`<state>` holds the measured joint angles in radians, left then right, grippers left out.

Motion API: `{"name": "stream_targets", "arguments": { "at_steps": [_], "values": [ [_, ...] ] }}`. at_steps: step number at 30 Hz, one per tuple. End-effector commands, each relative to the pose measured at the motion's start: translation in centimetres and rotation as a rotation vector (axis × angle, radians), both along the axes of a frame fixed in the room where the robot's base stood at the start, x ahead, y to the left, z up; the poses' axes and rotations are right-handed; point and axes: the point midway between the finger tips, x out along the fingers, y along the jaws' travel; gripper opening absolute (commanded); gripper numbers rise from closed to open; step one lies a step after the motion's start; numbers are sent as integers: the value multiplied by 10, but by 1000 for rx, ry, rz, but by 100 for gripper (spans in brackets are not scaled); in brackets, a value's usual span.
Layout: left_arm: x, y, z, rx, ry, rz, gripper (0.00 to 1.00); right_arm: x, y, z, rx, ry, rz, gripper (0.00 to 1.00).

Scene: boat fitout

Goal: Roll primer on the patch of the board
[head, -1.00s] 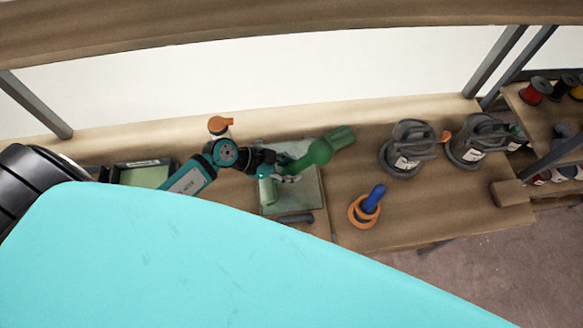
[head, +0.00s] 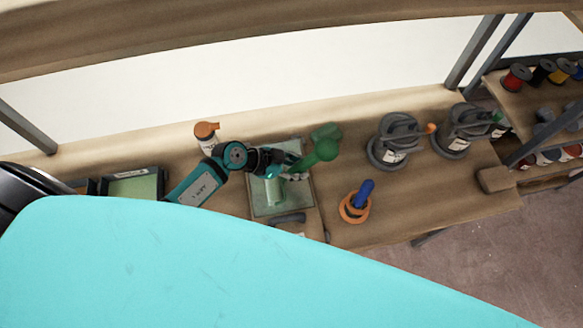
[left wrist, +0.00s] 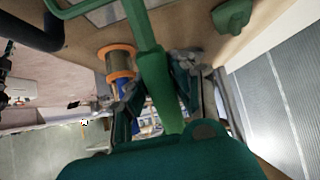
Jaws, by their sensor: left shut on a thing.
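My left gripper (head: 294,168) is shut on a green roller tool (head: 322,150), whose thick handle end points up and right in the head view. In the left wrist view the tool's handle (left wrist: 155,75) runs between the fingers (left wrist: 160,85), and a bent green frame leads off at the top left. A pale green cylinder (head: 273,190), seemingly its roller, is over the grey-green board (head: 262,209). I cannot tell whether it touches the board. The patch is not clearly visible. My right gripper is not in view.
A green-floored tray (head: 135,187) lies left on the bench.

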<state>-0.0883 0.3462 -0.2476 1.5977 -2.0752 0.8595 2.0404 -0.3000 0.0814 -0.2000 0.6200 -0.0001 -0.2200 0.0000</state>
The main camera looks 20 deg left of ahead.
Motion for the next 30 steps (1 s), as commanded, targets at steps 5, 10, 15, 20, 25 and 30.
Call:
{"name": "stream_targets", "arguments": {
  "at_steps": [5, 10, 15, 20, 25, 30],
  "values": [
    [0, 0, 0, -1, -1, 0, 0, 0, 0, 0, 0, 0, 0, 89],
    [4, -6, 0, -3, 0, 1, 0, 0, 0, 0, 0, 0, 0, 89],
    [14, -23, 0, -5, -2, -1, 0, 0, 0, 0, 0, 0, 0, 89],
    [23, -39, -2, -3, -1, 1, 0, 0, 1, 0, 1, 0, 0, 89],
    [24, -41, -4, 0, 2, 1, 0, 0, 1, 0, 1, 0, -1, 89],
    [24, -41, -4, 0, 2, 1, 0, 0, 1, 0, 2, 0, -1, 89]
  ]
}}
